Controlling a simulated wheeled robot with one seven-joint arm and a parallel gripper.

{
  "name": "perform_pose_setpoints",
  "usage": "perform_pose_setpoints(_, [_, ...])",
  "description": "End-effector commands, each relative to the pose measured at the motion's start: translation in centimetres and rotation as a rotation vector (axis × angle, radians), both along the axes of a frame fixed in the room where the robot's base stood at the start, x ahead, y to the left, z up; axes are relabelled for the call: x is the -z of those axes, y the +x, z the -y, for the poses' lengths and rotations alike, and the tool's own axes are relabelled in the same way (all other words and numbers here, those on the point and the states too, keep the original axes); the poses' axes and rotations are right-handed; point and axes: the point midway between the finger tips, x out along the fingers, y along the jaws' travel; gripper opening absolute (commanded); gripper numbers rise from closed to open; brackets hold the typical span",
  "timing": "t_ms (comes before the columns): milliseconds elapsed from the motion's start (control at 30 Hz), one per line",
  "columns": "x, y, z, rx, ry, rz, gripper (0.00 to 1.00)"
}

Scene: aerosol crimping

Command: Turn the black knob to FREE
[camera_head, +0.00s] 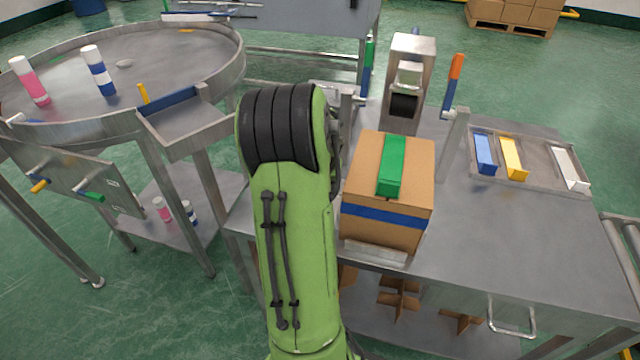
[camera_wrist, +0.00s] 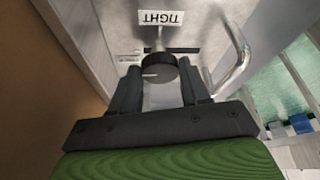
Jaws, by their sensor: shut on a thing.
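A white label reading TIGHT (camera_wrist: 168,18) appears upside down just beyond the knob, on a grey metal panel (camera_wrist: 108,22). No FREE label can be seen. In the head view my green arm hides both the knob and my gripper.
A curved metal handle (camera_wrist: 236,55) stands close to the right of the knob. A brown carton (camera_head: 388,190) with a green block (camera_head: 392,165) on top sits right of my arm on the steel table (camera_head: 490,235). A round steel table (camera_head: 170,65) stands at left.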

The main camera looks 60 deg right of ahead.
Motion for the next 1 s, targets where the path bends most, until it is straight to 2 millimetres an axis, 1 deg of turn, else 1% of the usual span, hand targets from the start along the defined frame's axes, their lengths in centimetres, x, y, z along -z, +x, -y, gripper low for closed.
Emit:
perform_pose_setpoints(233, [0.0, 0.0, 0.0, -0.002, -0.001, 0.000, 0.15])
perform_pose_setpoints(267, [0.0, 0.0, 0.0, -0.002, -0.001, 0.000, 0.49])
perform_pose_setpoints(400, [0.0, 0.0, 0.0, -0.001, -0.001, 0.000, 0.70])
perform_pose_setpoints(667, [-0.1, 0.0, 0.0, -0.001, 0.000, 0.000, 0.71])
perform_pose_setpoints(767, [-0.9, -0.1, -0.3, -0.001, -0.001, 0.000, 0.71])
perform_pose_setpoints(867, [-3.0, -0.4, -1.0, -0.001, -0.003, 0.003, 0.71])
perform_pose_setpoints(1000, [-6.9, -0.9, -2.4, -0.003, -0.004, 0.003, 0.71])
